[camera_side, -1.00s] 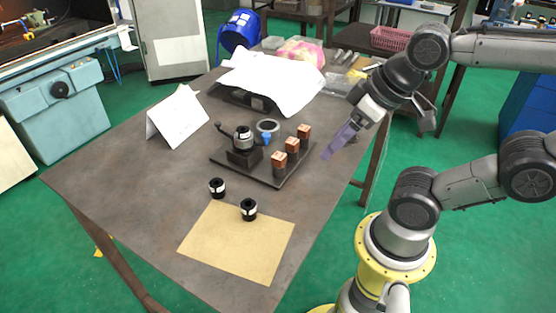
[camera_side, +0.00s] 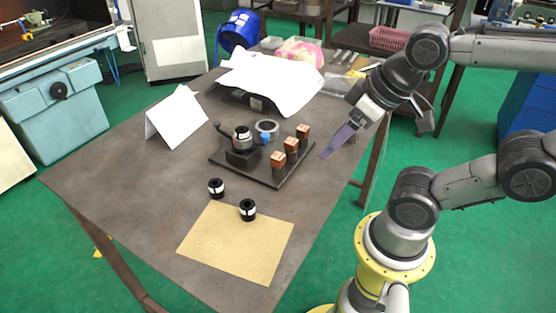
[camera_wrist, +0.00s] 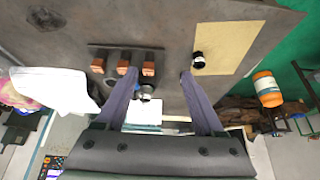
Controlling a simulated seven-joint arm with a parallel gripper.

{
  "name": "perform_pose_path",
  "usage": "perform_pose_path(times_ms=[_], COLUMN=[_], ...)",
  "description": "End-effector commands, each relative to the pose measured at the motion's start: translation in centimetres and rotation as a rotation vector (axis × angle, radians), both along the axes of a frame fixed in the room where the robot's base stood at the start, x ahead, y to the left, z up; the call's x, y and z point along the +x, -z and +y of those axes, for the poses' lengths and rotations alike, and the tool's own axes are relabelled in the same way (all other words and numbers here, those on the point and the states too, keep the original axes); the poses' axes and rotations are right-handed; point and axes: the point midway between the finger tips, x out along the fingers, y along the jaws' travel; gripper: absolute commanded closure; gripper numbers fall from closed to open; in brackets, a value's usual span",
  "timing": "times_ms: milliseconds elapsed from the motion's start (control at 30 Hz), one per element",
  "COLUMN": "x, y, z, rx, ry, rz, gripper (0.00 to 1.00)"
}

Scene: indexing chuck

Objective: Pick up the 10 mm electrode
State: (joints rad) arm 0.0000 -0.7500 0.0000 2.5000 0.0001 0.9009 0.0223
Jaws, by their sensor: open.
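Three copper-coloured electrode blocks stand in a row on the dark base plate (camera_side: 262,178): a near one (camera_side: 278,161), a middle one (camera_side: 291,149) and a far one (camera_side: 303,132). I cannot read any size, so which is 10 mm is unclear. The chuck (camera_side: 242,141), black and silver with a lever, sits on the same plate. My gripper (camera_side: 325,154), with purple fingers, is open and empty, above and right of the row.
Two black cylinders with white labels, one (camera_side: 216,188) on bare table and one (camera_side: 248,209) on the tan sheet (camera_side: 232,250), stand in front. A grey ring (camera_side: 267,126) lies behind the chuck. A folded white card (camera_side: 177,117) and white paper (camera_side: 275,80) occupy the back.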

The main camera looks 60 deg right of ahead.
Motion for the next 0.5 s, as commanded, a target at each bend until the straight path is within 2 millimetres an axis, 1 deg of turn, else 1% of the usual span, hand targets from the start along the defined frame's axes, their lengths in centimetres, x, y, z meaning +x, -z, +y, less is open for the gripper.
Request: perform_pose_path(times_ms=[67, 133, 267, 367, 467, 500], x=[-0.2, -0.4, 0.3, 1.5, 3.3, 4.2], y=[0.1, -0.2, -2.0, -3.5, -4.7, -5.2], z=[0.0, 0.0, 0.0, -0.1, -0.4, -0.5], rx=[0.03, 0.079, 0.2, 0.289, 0.362, 0.387], ry=[0.059, 0.151, 0.399, 0.622, 0.853, 0.949], rz=[0.011, 0.021, 0.048, 0.096, 0.151, 0.175], gripper=[0.3, 0.3, 0.3, 0.3, 0.3, 0.3])
